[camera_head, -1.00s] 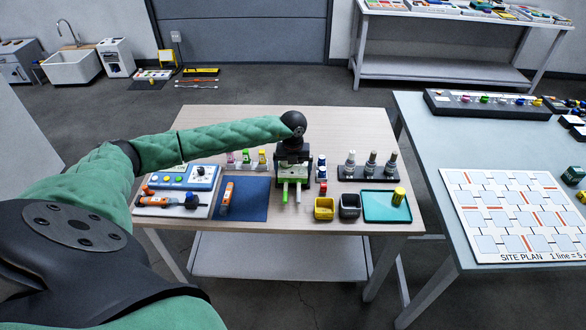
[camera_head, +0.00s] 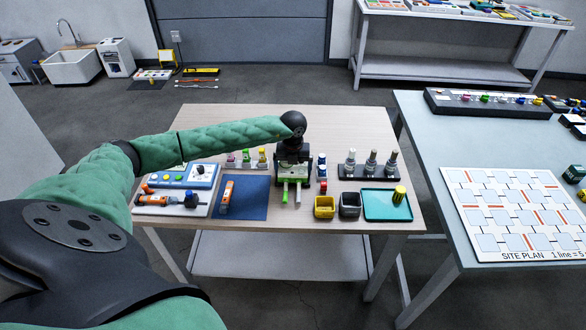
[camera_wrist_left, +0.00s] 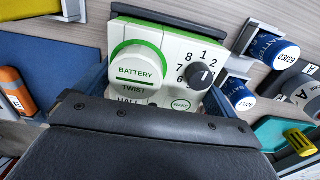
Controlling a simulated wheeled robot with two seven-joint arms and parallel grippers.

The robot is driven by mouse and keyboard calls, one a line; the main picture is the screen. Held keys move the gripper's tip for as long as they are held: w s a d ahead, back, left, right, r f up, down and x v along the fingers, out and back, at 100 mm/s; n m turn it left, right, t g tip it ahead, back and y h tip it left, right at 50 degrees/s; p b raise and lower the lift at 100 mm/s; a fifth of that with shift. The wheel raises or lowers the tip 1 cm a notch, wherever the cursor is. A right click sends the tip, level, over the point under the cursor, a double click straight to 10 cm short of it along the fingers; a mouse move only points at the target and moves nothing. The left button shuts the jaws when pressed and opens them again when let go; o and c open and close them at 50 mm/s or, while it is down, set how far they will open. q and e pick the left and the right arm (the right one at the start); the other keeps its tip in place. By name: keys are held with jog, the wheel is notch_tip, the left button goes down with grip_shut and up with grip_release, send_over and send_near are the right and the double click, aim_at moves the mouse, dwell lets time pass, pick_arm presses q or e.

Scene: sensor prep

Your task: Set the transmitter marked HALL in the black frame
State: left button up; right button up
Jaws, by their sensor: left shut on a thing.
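The white-and-green transmitter (camera_wrist_left: 188,48) shows in the left wrist view, with a large round battery cap, a numbered dial and a WAKE button. A label that seems to read HALL is partly hidden by my gripper body. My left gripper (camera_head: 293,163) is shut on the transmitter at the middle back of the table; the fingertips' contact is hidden. A black bar (camera_wrist_left: 185,17), seemingly part of the black frame, runs along the transmitter's far edge. Dark uprights of the frame (camera_head: 308,168) show beside it in the head view. I cannot tell whether the transmitter is fully seated.
Yellow (camera_head: 324,207) and dark bins (camera_head: 349,205) stand in front right, next to a teal tray (camera_head: 375,210). A rack (camera_head: 352,174) holds several cylinders.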

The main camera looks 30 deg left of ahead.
pick_arm(q)
jog(key=shift+f, duration=0.2)
jog(key=o, duration=0.8)
jog(key=shift+d, duration=0.1)
jog(key=shift+o, duration=0.2)
jog(key=shift+s+f, duration=0.1)
jog(key=shift+r, duration=0.35)
jog(key=shift+r, duration=0.3)
jog(key=shift+r, duration=0.15)
jog(key=shift+r, duration=0.15)
jog(key=shift+r+p, duration=1.15)
jog(key=shift+r, duration=1.65)
